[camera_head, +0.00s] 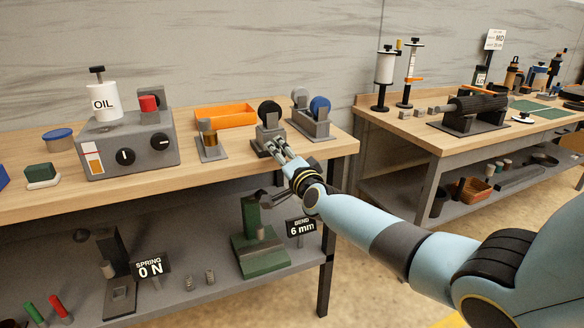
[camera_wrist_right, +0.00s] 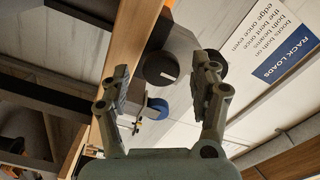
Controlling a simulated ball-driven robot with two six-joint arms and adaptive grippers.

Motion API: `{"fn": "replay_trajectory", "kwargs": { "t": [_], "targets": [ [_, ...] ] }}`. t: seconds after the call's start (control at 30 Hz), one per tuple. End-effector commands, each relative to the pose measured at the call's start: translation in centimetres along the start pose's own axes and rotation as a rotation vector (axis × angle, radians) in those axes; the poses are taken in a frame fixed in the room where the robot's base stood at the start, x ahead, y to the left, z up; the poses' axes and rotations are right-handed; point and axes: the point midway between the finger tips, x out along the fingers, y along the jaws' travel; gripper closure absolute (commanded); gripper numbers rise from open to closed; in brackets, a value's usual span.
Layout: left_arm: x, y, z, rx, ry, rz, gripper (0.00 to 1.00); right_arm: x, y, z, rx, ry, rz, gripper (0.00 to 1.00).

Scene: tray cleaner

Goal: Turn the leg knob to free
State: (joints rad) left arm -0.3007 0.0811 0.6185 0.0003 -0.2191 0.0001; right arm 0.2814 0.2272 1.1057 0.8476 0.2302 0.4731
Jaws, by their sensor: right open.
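A black round knob (camera_wrist_right: 161,68) with a short white mark shows between my right gripper's fingers in the wrist view, beyond the fingertips and apparently apart from them. No label on it can be read, so I cannot tell whether it is the leg knob or which setting it points to. In the head view a black disc (camera_head: 270,113) sits on a small grey block (camera_head: 268,136) near the right end of the bench. My right gripper (camera_head: 274,148) is open and empty in front of that block, and it also shows in the right wrist view (camera_wrist_right: 163,85). My left gripper is out of view.
A stand with a blue disc (camera_head: 320,106) is right of the block. A brass-topped stand (camera_head: 209,140), an orange tray (camera_head: 224,116) and a grey control box (camera_head: 128,145) with two black dials are left. A green press (camera_head: 258,240) is on the shelf below.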

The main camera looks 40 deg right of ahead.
Motion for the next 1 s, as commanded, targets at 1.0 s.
{"fn": "replay_trajectory", "kwargs": {
  "t": [1.0],
  "targets": [
    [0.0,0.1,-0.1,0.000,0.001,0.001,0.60,-10.8,0.0,0.1,-0.001,-0.002,0.001,0.37]
  ]
}}
